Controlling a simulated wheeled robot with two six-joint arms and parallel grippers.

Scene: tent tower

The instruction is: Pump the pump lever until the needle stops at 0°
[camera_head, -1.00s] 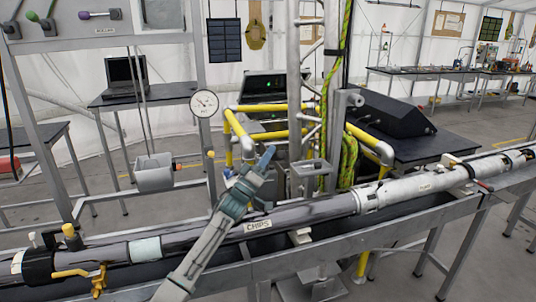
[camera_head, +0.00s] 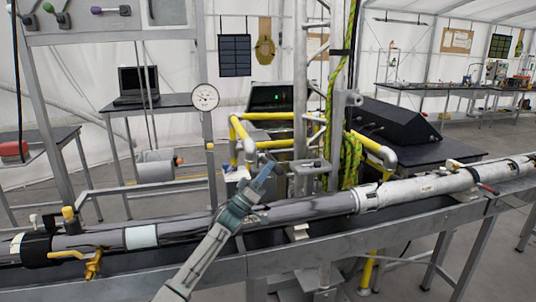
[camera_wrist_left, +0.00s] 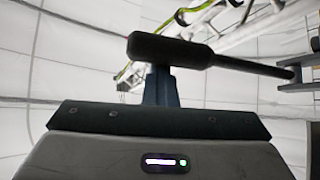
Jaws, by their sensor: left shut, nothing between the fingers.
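The round white gauge (camera_head: 205,97) stands on a post left of centre in the head view. Its needle is too small to read. My left gripper (camera_head: 263,180) reaches in from below, above the long pipe, with its blue fingers together. In the left wrist view, a lever with a thick black handle (camera_wrist_left: 170,48) and a thin rod runs across in front of my left gripper (camera_wrist_left: 160,85). The shut fingers are behind or against the handle, not around it; contact is unclear. I cannot make out the lever clearly in the head view. My right gripper is out of view.
A long pipe (camera_head: 306,208) lies in a metal trough across the front. Yellow rails (camera_head: 240,130) and a metal column (camera_head: 300,90) stand just beyond the gripper. A yellow-topped valve (camera_head: 69,215) is at the left. A black case (camera_head: 392,120) sits at the right.

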